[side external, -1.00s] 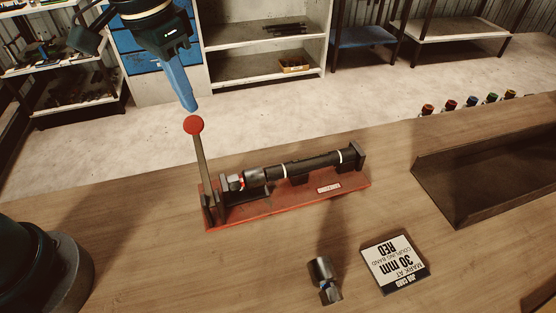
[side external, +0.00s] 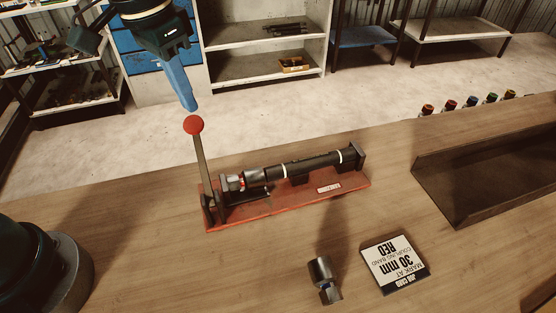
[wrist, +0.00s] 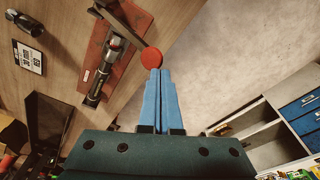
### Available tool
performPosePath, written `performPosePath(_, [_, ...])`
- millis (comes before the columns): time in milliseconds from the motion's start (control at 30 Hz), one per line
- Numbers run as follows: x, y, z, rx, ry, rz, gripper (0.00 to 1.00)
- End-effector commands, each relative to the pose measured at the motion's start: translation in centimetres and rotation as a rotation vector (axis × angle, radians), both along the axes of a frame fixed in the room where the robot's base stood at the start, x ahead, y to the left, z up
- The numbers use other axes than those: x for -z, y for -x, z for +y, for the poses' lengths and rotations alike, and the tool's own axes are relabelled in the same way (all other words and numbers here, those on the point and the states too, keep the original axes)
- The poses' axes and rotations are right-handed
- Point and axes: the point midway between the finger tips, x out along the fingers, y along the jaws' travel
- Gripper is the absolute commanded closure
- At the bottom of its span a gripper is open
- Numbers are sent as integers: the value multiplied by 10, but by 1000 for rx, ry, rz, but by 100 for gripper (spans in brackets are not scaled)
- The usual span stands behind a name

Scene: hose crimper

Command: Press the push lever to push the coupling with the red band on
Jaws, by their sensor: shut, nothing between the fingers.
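The push lever (side external: 203,168) stands nearly upright at the left end of the red crimper base (side external: 290,203), topped by a red knob (side external: 193,125). The coupling with the red band (side external: 233,182) sits in line at the left end of the black hose (side external: 310,164), close to the lever; its band is only partly visible. My gripper (side external: 191,106) is shut and empty, its blue fingers pointing down just above and behind the knob. In the wrist view the fingertips (wrist: 155,72) overlap the edge of the red knob (wrist: 151,58); I cannot tell whether they touch it.
The job card (side external: 396,264) reads 30 mm, red. A dark tray (side external: 480,185) stands at the right, with several coloured-top items (side external: 470,102) along the back edge.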

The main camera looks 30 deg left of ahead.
Motion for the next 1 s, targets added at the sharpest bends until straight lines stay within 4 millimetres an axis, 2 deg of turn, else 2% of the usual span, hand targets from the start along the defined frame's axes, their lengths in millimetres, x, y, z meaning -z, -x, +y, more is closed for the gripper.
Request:
performPosePath(567, [1, 0, 0, 0, 0, 0, 100])
performPosePath(1000, [15, 0, 0, 0, 0, 2, 100])
